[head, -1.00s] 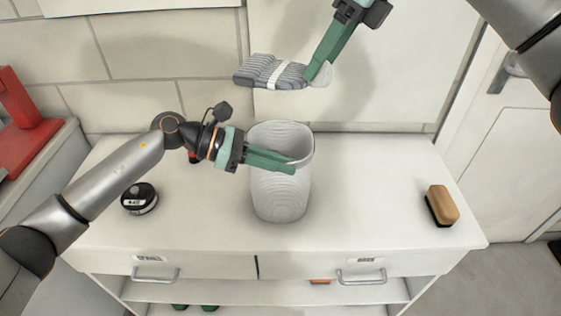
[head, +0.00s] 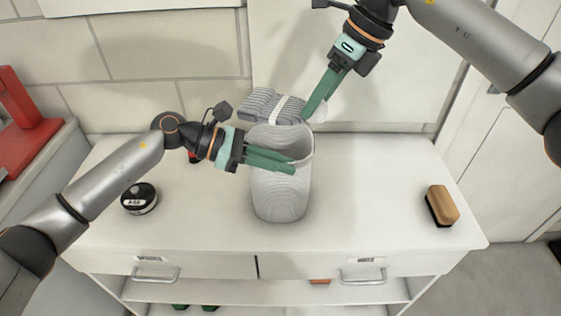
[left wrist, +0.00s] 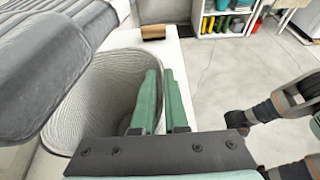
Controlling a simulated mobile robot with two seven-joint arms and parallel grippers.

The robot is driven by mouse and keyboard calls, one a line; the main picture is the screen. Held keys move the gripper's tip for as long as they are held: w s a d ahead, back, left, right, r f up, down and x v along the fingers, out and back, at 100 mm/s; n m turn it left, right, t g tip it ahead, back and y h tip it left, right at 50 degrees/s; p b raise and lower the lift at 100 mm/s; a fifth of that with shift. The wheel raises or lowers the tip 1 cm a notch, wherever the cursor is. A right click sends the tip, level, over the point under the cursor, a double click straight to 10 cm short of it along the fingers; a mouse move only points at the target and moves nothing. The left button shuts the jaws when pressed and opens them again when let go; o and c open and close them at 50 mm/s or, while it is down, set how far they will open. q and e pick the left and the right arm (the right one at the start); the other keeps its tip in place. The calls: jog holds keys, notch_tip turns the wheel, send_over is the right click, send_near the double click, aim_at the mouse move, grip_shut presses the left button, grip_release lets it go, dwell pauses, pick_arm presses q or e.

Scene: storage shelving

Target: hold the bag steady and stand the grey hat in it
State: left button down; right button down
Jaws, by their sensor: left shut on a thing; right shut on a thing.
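The bag (head: 280,195) is a light grey ribbed container standing upright on the white cabinet top, its mouth open. My left gripper (head: 292,165) is shut on the bag's rim at the front right; in the left wrist view the fingers (left wrist: 158,100) pinch the wall of the bag (left wrist: 85,100). The hat is tilted above the back of the bag's mouth and also shows at upper left in the left wrist view (left wrist: 50,70).
A black round tin (head: 139,198) stands at the left of the cabinet top (head: 360,215). A brown brush (head: 442,205) lies at the right. The top between bag and brush is clear. A wall stands close behind.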

jog(key=shift+f, duration=0.95)
jog(key=shift+c, duration=1.1)
grip_release()
jog(key=v, duration=1.2)
